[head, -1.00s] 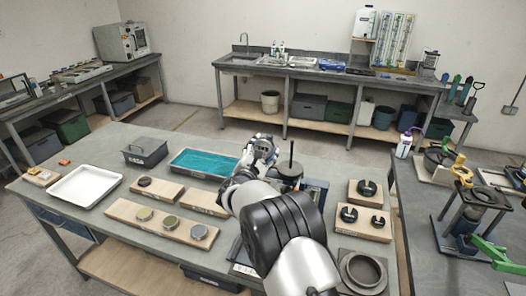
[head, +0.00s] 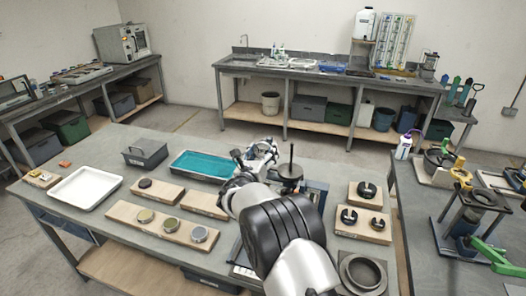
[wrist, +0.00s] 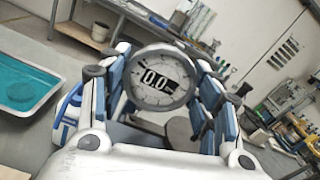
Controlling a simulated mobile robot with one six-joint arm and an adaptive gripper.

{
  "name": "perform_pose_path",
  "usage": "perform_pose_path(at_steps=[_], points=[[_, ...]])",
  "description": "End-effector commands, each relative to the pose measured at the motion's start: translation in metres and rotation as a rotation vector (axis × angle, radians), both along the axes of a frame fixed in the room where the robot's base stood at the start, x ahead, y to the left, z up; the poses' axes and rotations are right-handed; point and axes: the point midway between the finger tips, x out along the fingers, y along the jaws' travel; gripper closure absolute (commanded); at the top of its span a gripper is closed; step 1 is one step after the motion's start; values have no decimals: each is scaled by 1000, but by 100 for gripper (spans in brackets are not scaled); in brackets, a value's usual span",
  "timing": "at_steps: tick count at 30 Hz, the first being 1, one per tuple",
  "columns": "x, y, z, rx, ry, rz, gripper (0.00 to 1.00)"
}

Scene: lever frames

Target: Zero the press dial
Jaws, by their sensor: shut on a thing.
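The press dial (wrist: 158,77) is a round grey gauge with a pale face and a dark readout window. The window seems to read 0.0, with a further mark too small to read, and looks tilted in the wrist view. My gripper (wrist: 160,88) is shut on the dial, with blue-and-white fingers at the left and right of its rim. In the head view my gripper (head: 262,152) is beside the press (head: 290,171), which has a dark round top and an upright rod. My arm hides much of the press, and the dial is hard to make out there.
A teal-lined tray (head: 203,165) lies left of my gripper. Wooden boards with round pieces (head: 165,222) and a white tray (head: 85,188) are further left. Boards with black rings (head: 366,190) stand to the right. A side bench with a green-handled tool (head: 490,252) is at far right.

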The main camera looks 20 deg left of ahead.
Motion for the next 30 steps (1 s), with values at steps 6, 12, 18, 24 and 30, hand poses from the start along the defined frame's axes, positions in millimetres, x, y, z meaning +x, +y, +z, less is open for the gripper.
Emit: perform_pose_path(at_steps=[6,12,18,24,30], points=[[0,0,1,-115,0,0,67],[0,0,0,-172,0,0,67],[0,0,0,-191,0,0,67],[0,0,0,-192,-1,-1,67],[0,0,0,-191,-1,-1,38]])
